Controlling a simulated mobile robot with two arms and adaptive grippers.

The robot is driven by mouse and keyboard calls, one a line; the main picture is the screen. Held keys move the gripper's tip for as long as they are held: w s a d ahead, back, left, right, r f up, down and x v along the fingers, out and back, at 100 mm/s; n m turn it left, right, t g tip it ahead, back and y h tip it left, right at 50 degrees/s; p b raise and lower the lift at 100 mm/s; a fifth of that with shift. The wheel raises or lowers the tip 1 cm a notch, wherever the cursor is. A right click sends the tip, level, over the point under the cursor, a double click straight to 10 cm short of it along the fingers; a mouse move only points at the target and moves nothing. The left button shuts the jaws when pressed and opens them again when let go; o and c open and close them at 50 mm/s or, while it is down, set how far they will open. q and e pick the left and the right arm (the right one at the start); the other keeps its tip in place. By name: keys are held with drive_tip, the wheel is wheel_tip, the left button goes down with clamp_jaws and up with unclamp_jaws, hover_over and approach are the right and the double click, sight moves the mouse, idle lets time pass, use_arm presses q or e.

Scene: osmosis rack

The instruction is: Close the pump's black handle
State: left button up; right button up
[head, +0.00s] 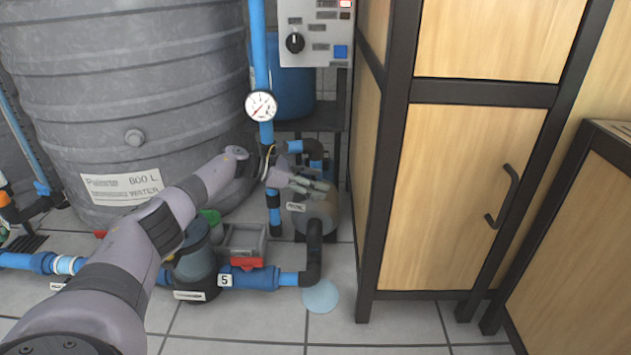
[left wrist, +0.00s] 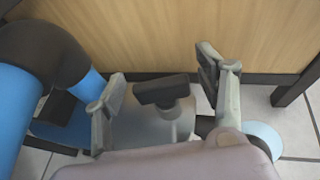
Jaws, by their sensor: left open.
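The pump (head: 322,212) is a rounded grey body with a label, standing on the floor left of the wooden cabinet. Its black handle (left wrist: 162,90) shows in the left wrist view as a short dark bar on top of the grey pump body (left wrist: 150,125). In the head view the handle cannot be made out behind my gripper. My left gripper (head: 308,183) is just above the pump. In the left wrist view its open fingers (left wrist: 162,75) stand on either side of the handle, with visible gaps; contact is not visible. My right gripper is not in view.
A wooden cabinet (head: 460,190) stands close to the right. A large grey tank (head: 120,90) fills the left. A blue pipe with a gauge (head: 261,106) rises behind my gripper. Blue pipes with a red valve handle (head: 247,263) and a pale puddle (head: 321,296) are in front.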

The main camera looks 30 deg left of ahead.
use_arm(q)
drive_tip(key=shift+s+a, duration=0.15)
drive_tip(key=v, duration=1.1)
drive_tip(key=shift+s+a+r, duration=0.15)
drive_tip(key=shift+s+r, duration=0.05)
drive_tip(key=shift+r, duration=0.05)
drive_tip(key=shift+c, duration=0.4)
